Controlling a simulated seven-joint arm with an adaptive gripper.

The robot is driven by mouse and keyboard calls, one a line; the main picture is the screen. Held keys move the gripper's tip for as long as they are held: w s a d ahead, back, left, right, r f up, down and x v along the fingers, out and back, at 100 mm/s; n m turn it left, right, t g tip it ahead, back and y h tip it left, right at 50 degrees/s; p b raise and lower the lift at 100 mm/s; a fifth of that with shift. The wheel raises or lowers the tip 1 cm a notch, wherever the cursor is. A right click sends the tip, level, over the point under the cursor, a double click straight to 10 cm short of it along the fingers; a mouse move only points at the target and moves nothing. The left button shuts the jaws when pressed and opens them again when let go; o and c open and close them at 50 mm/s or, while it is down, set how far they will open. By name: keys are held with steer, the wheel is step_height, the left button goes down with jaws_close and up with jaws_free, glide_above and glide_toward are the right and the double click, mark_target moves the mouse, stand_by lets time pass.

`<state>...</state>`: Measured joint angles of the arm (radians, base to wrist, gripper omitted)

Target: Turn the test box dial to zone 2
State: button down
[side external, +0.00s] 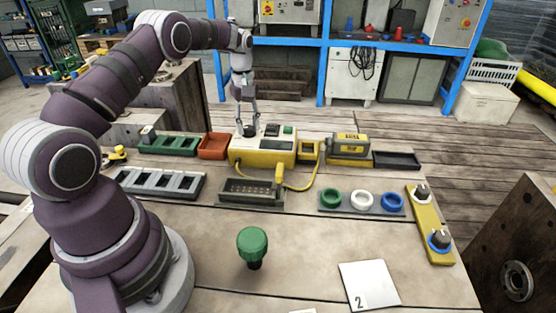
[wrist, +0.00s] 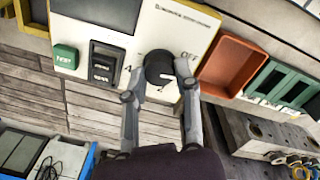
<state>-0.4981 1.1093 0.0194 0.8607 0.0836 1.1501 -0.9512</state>
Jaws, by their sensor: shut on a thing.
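The test box (side external: 262,158) is cream and yellow and stands at the back of the bench in the side external view. In the wrist view its white panel (wrist: 150,32) carries a black round dial (wrist: 158,67). OFF is printed at the dial's upper right, a mark like a 4 at its left, and a partly hidden mark below it. My gripper (wrist: 161,71) is shut on the dial, one finger on each side. In the side external view my gripper (side external: 247,120) points down onto the box's left part. I cannot tell which mark the dial points to.
A black rocker switch (wrist: 103,64) and a green button (wrist: 65,57) sit beside the dial. An orange tray (wrist: 232,66) is close by the box. A yellow cable (side external: 298,187) runs at the box's front. A green knob (side external: 252,243) stands on the front bench, with clear room around it.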

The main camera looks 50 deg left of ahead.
mark_target(248, 127)
steer(key=m, duration=0.3)
steer(key=shift+m, duration=0.4)
steer(key=m, duration=0.3)
steer(key=shift+m, duration=0.3)
steer(key=m, duration=0.4)
steer(key=shift+m, duration=1.8)
steer(key=c, duration=0.8)
jaws_free()
step_height(248, 127, up, 8)
steer(key=shift+f, duration=0.2)
